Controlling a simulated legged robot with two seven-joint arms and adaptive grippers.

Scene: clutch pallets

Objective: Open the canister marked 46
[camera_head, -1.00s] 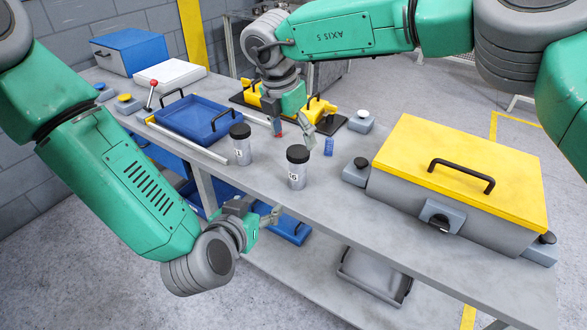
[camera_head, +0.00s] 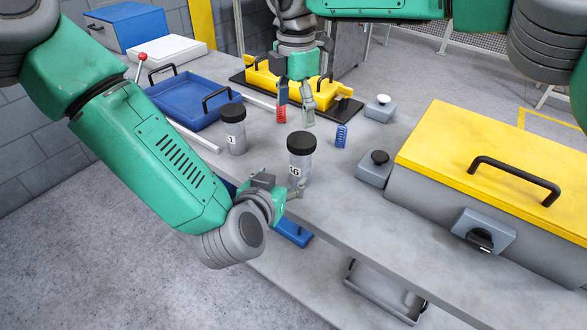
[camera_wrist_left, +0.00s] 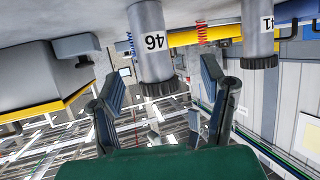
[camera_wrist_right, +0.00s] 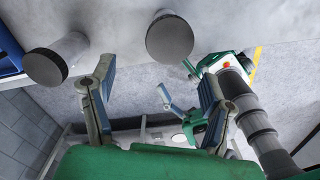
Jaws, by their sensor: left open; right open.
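In the left wrist view, canister 46 (camera_wrist_left: 149,45) appears upside down between the spread fingers of my left gripper (camera_wrist_left: 163,72); contact cannot be told. In the head view my left gripper (camera_head: 293,192) is open, low at the canister's front side. My right gripper (camera_head: 295,106) is open and empty, pointing down behind the canister. In the right wrist view the lid of canister 46 (camera_wrist_right: 170,38) lies beyond its fingertips.
A second black-lidded canister, marked 41 (camera_head: 233,132), stands left of it. A red spring (camera_head: 281,114) and a blue spring (camera_head: 341,136) stand behind. A blue tray (camera_head: 190,105) is at left. A grey box with a yellow lid (camera_head: 490,165) fills the right.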

